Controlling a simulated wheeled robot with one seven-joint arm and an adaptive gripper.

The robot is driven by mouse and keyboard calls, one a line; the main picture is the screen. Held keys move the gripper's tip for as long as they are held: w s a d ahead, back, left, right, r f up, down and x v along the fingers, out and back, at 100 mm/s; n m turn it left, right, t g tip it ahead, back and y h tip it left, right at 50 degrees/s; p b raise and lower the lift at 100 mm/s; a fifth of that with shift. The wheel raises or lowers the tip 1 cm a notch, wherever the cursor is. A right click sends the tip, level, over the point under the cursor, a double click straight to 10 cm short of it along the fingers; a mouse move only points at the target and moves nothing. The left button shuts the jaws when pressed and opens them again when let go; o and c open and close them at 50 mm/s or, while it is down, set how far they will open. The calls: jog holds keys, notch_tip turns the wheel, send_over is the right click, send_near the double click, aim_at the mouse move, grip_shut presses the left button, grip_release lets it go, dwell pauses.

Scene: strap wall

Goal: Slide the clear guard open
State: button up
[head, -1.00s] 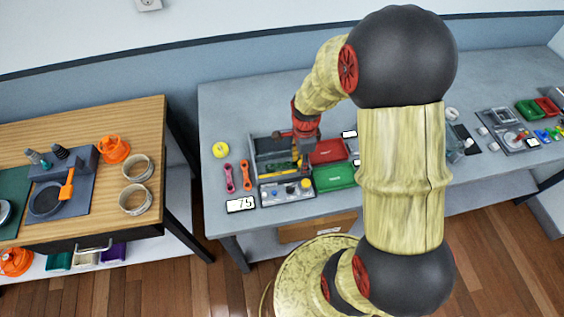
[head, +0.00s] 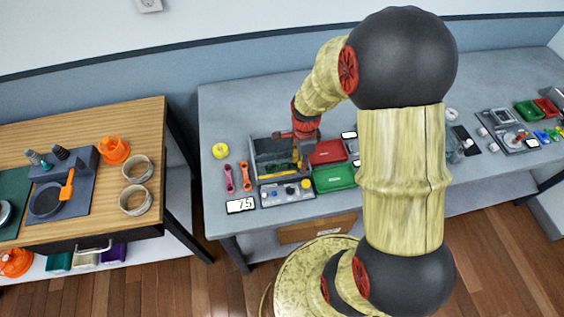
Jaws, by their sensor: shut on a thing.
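The grey machine (head: 286,191) stands on the table, with a control panel at its front. The panel carries a blue knob and a yellow button. Behind the panel, the clear guard (head: 272,162) shows as a faint see-through pane over the machine's dark bay. My gripper (head: 298,162) points down at the right part of the bay and is shut on the guard. The fingertips and the exact grip are small and partly hidden by the wrist.
Red (head: 328,151) and green (head: 334,178) trays stand close to the right of the machine. My arm hides the table's middle.

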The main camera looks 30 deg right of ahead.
jog(key=shift+s+a+f, duration=0.15)
jog(key=shift+s+f, duration=0.35)
jog(key=shift+f, duration=0.05)
jog(key=shift+w+d, duration=0.45)
jog(key=shift+w, duration=1.1)
jog(key=shift+w+d, duration=0.4)
jog(key=shift+w, duration=1.15)
jog(key=shift+w+d, duration=0.45)
jog(key=shift+w, duration=1.1)
jog(key=o, duration=0.6)
jog(key=shift+c, duration=0.2)
jog(key=shift+o, duration=0.3)
jog(key=shift+w+d, duration=0.1)
jog(key=shift+w, duration=0.1)
jog(key=shift+r, duration=0.1)
